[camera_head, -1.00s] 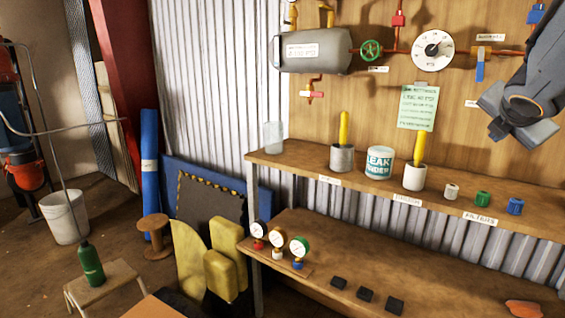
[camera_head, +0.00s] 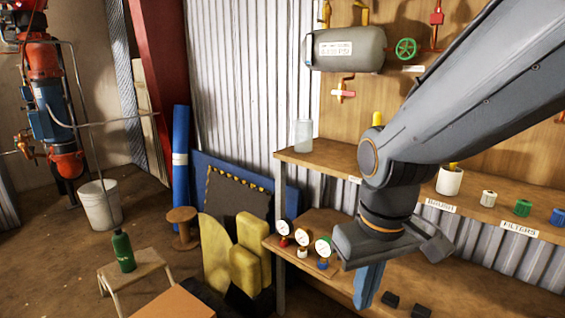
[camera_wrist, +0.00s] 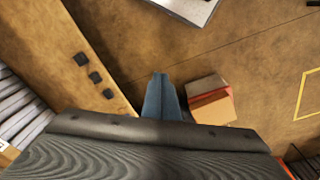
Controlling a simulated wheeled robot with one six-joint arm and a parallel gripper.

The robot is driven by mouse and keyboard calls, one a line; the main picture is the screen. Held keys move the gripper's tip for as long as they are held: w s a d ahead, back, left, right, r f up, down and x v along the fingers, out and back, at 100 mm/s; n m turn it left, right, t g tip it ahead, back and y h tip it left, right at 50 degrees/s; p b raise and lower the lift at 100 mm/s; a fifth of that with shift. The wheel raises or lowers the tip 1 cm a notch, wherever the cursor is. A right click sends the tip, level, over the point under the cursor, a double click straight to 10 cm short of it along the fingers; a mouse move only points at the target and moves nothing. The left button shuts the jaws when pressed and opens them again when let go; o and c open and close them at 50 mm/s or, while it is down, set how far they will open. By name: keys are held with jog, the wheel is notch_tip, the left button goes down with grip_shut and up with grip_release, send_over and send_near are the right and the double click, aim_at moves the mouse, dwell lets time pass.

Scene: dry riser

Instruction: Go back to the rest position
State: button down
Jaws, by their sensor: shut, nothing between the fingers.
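My gripper (camera_head: 368,286) hangs in front of the wooden shelves at the right of the head view, with its blue fingers pointing down. The fingers are together with nothing between them, and they show in the wrist view (camera_wrist: 160,92) over the brown floor. The gripper appears just right of three small gauges (camera_head: 303,246) on the lower shelf; I cannot tell the gap in depth.
Small black blocks (camera_wrist: 88,72) lie on the lower shelf (camera_wrist: 60,50). A box (camera_wrist: 212,103) is right of the fingers in the wrist view. A stool with a green bottle (camera_head: 123,251), a white bucket (camera_head: 100,206) and yellow pads (camera_head: 246,252) stand at the left.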

jog(key=s+a+m+g, duration=0.1)
jog(key=s+a, duration=0.2)
jog(key=d+r+m+p, duration=0.2)
jog(key=d+r+p, duration=0.4)
jog(key=p, duration=0.8)
jog(key=d, duration=0.2)
jog(key=shift+d+r+p, duration=0.3)
jog(key=shift+r+p, duration=0.05)
jog(key=shift+r, duration=0.05)
